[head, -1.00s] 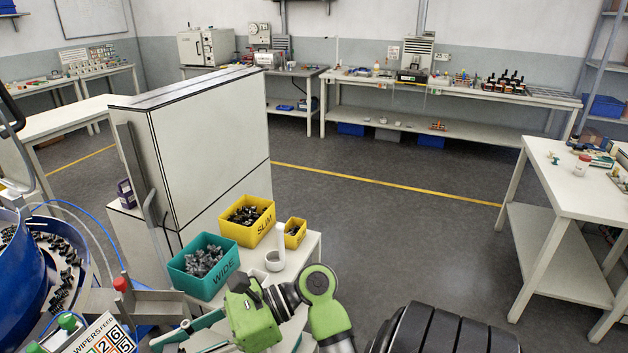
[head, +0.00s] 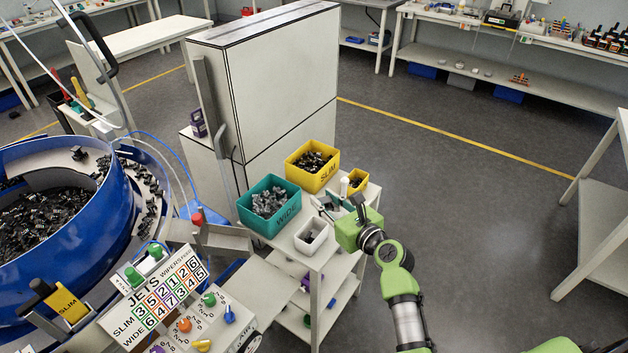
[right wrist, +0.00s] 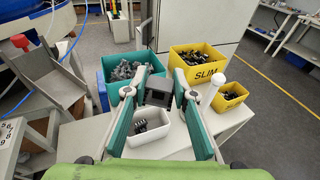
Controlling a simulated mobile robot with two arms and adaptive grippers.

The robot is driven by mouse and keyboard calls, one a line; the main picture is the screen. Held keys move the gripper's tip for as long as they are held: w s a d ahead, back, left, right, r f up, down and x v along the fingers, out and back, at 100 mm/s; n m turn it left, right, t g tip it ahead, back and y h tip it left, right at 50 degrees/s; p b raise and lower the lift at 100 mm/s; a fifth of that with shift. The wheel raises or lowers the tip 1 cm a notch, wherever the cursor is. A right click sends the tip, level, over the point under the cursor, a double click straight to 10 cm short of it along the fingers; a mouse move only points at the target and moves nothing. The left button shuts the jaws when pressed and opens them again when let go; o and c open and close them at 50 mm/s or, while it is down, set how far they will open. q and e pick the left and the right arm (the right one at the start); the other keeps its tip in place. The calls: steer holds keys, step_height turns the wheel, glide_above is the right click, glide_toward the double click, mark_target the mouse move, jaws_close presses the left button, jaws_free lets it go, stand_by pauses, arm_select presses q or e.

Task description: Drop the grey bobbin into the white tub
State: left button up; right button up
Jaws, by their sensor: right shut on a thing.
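My right gripper (right wrist: 158,94) is shut on a dark grey block-shaped piece, which I take to be the grey bobbin (right wrist: 158,91), held between its green fingertips. In the head view the right gripper (head: 330,206) is over the cart top, and the piece cannot be made out clearly. The white tub (right wrist: 157,136) stands on the cart, lower in the wrist view than the held piece. It also shows in the head view (head: 313,247), left of and below the fingertips. A small dark ridged part lies in it. My left gripper is not in view.
A teal WIDE bin (head: 253,217) and a yellow SLIM bin (head: 325,178) stand behind the tub. A small yellow bin (head: 360,186) and a white post (right wrist: 217,84) are to the right. A blue bowl feeder (head: 110,235) is at the left.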

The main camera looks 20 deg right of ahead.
arm_select(q)
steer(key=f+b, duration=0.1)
steer(key=b, duration=0.1)
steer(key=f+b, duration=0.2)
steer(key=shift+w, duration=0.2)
arm_select(e)
steer(key=w+a+f+m+h, duration=0.2)
steer(key=w+f, duration=0.2)
steer(key=f, duration=0.2)
steer(key=shift+w+f+t+h, duration=0.15)
steer(key=shift+w+t+h, duration=0.1)
steer(key=shift+t+h, duration=0.05)
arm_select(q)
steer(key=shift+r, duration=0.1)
arm_select(e)
steer(key=o, duration=0.9)
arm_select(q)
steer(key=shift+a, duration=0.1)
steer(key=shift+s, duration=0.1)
arm_select(e)
steer(key=shift+v, duration=3.8)
